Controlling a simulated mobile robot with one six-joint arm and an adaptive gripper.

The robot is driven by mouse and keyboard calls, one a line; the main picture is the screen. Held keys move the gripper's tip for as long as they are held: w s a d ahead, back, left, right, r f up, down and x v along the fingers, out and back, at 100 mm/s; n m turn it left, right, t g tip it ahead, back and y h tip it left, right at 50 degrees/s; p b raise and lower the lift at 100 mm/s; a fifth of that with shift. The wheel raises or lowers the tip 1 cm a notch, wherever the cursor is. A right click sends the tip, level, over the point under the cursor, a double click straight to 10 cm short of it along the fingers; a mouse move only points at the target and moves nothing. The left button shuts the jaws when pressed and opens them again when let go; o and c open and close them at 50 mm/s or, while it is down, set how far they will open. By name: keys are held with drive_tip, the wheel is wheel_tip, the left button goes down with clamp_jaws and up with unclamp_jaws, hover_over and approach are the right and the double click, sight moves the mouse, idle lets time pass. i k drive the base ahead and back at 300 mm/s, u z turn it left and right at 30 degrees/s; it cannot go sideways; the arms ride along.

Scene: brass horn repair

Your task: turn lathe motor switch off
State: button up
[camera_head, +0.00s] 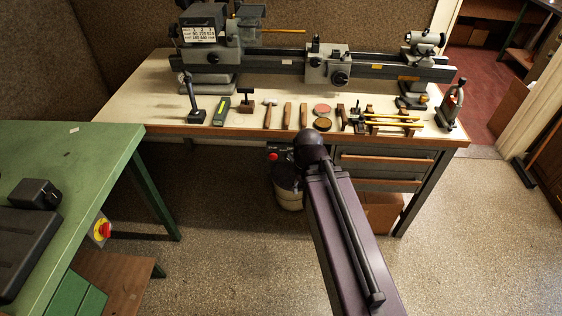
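The lathe (328,65) stands along the back of the wooden-topped bench, its headstock (210,40) at the left. A small dark switch box with a red button (273,156) shows under the bench's front edge, left of the drawers. It is small and partly behind my arm, so its on or off state cannot be told. Another switch, a red knob on a yellow plate (102,230), is on the side of the green table at left. My arm reaches up from the bottom to a dark round joint before the bench. My gripper is not visible.
Hand tools, including a small hammer (269,112), lie along the bench's (150,100) front. A grey canister (289,188) stands beneath it. The green table (75,160) bounds the left side.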

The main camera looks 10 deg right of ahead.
sight(289, 156)
drive_tip(key=u, duration=0.2)
drive_tip(key=k, duration=1.45)
drive_tip(key=z, duration=0.55)
drive_tip(key=i, duration=1)
